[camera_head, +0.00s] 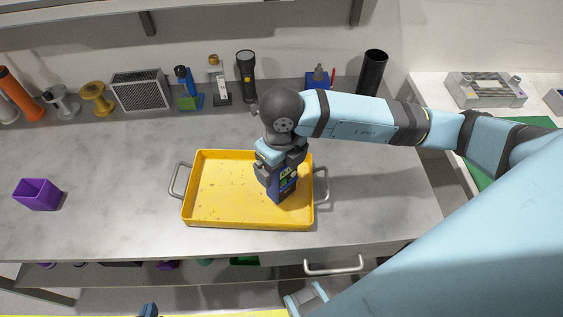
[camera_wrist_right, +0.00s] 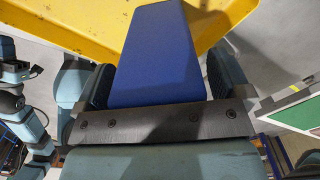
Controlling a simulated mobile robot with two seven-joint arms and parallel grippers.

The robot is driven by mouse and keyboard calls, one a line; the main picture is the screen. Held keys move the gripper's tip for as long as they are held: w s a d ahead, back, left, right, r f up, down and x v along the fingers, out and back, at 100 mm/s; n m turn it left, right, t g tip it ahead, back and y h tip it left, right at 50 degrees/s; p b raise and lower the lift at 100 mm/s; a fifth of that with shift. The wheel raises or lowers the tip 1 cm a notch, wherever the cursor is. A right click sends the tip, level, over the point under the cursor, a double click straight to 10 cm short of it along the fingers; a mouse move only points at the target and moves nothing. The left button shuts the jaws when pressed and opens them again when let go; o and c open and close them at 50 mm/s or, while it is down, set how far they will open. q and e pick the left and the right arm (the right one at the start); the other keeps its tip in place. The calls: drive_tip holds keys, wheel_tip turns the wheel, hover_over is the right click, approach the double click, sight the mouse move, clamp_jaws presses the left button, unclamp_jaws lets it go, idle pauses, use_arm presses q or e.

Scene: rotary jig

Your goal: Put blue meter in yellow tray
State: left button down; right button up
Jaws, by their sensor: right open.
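The blue meter (camera_head: 283,190) is upright over the right part of the yellow tray (camera_head: 208,217), and its lower end appears to be at the tray floor. My right gripper (camera_head: 281,172) points down over the tray with its fingers on either side of the meter's upper part. In the right wrist view, the meter's plain blue face (camera_wrist_right: 160,60) lies between the two open fingers (camera_wrist_right: 155,85). The gripper and wrist hide the meter's top in the head view.
A purple cup (camera_head: 38,195) stands at the far left of the bench. Along the back stand a speaker-like grey box (camera_head: 140,90), a black flashlight (camera_head: 246,75), a black cylinder (camera_head: 372,72) and several other items. Bench between cup and tray is clear.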

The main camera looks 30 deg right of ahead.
wheel_tip(320, 180, up, 12)
drive_tip(key=shift+r, duration=0.1)
drive_tip(key=shift+s, duration=0.1)
idle(0.7)
